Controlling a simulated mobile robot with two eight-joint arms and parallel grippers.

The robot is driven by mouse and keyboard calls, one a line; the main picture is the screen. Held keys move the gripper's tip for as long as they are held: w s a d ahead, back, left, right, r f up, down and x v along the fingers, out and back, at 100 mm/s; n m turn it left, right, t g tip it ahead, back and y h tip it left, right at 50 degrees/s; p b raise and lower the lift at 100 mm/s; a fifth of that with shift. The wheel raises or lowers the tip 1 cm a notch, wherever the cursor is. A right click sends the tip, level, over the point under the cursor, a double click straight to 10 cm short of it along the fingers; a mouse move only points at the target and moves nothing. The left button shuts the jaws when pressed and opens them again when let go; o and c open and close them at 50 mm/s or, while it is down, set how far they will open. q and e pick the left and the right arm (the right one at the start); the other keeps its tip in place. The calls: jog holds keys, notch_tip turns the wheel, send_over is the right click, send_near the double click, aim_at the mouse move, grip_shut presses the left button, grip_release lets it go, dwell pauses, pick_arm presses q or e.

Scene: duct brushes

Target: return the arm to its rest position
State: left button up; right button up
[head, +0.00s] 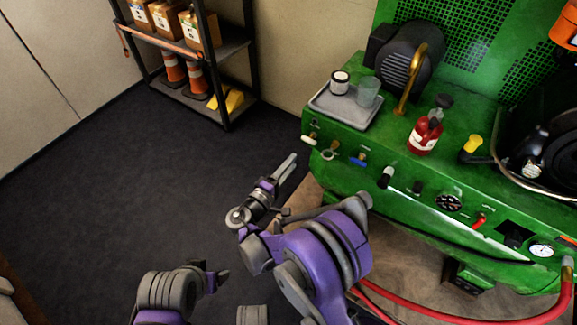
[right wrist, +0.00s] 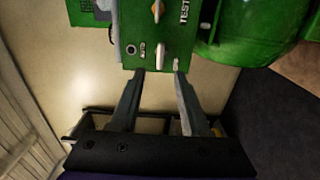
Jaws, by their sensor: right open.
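My right arm (head: 325,250), purple and grey, reaches up from the bottom middle of the head view. Its right gripper (head: 287,172) is over the dark floor, left of the green machine's front edge and apart from it. In the right wrist view, the right gripper (right wrist: 159,76) has its two fingers spread with nothing between them. Beyond the fingertips shows a green panel with knobs (right wrist: 160,45). Part of my left arm (head: 170,292) shows at the bottom left. I cannot make out the left gripper's fingers.
The green machine (head: 450,195) fills the right side, with a grey tray (head: 345,112), a red bottle (head: 425,136) and a brass pipe (head: 411,78) on it. A red hose (head: 480,320) runs low right. A shelf rack (head: 228,45) with cones stands back left. The left floor is clear.

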pick_arm(q)
jog(key=shift+s+a, duration=0.2)
jog(key=shift+s, duration=0.1)
pick_arm(e)
jog(key=shift+s+a, duration=0.15)
jog(key=shift+s, duration=0.1)
pick_arm(q)
jog(key=shift+w, duration=0.1)
